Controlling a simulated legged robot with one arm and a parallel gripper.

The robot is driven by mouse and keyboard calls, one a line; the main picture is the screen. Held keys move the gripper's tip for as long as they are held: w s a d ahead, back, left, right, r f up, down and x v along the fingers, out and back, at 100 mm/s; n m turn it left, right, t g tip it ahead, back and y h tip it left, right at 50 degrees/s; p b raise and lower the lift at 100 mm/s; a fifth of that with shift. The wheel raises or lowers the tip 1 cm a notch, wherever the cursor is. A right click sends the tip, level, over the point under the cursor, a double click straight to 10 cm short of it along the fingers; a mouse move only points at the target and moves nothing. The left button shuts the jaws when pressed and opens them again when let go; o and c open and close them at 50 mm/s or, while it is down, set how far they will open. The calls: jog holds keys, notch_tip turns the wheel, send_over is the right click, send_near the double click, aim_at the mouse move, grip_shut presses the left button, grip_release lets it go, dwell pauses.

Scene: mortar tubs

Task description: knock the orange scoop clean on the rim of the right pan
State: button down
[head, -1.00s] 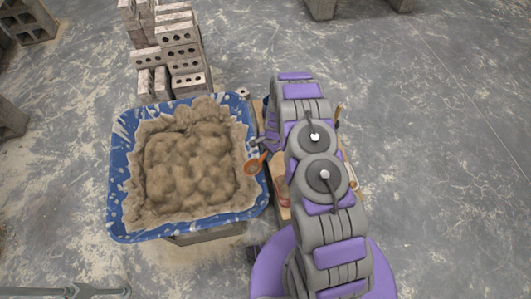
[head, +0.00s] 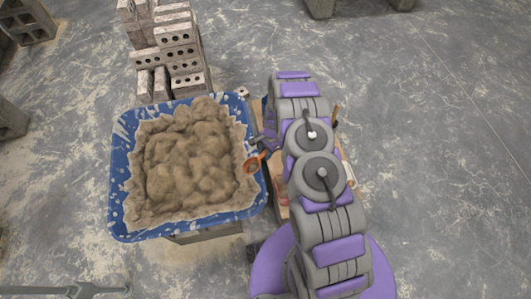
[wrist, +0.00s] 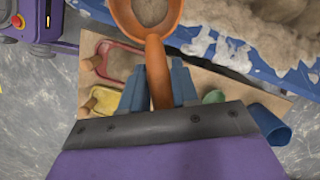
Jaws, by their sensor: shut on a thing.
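The orange scoop (head: 252,163) is at the right rim of the blue tub (head: 117,205) in the head view. In the wrist view the scoop's bowl (wrist: 172,12) is at the top, with grey-brown material inside. My gripper (wrist: 158,72) is shut on the scoop's handle, which runs between its blue fingers. Below the bowl, a red-rimmed pan (wrist: 135,72) and a yellow pan (wrist: 112,104) lie on a tan board, left of my gripper. I cannot tell which is the right pan. Whether the scoop touches the tub's rim is unclear.
The blue tub holds a large heap of mortar (head: 185,165). Stacked bricks (head: 180,50) stand behind it. In the wrist view a green thing (wrist: 214,96) and a blue cup (wrist: 272,122) are right of my gripper. My arm hides much of the board in the head view.

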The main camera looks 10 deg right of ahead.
jog(key=shift+a+f, duration=0.1)
jog(key=shift+f, duration=0.05)
jog(key=w+d+b+x, duration=0.1)
jog(key=b+x, duration=0.2)
jog(key=x, duration=0.4)
jog(key=p+v, duration=0.1)
jog(key=v, duration=0.1)
jog(key=p+v, duration=0.1)
jog(key=v, duration=0.1)
jog(key=s+a+p+v, duration=0.1)
jog(key=p+v, duration=0.1)
jog(key=v, duration=0.1)
jog(key=shift+r, duration=0.25)
jog(key=shift+f, duration=0.1)
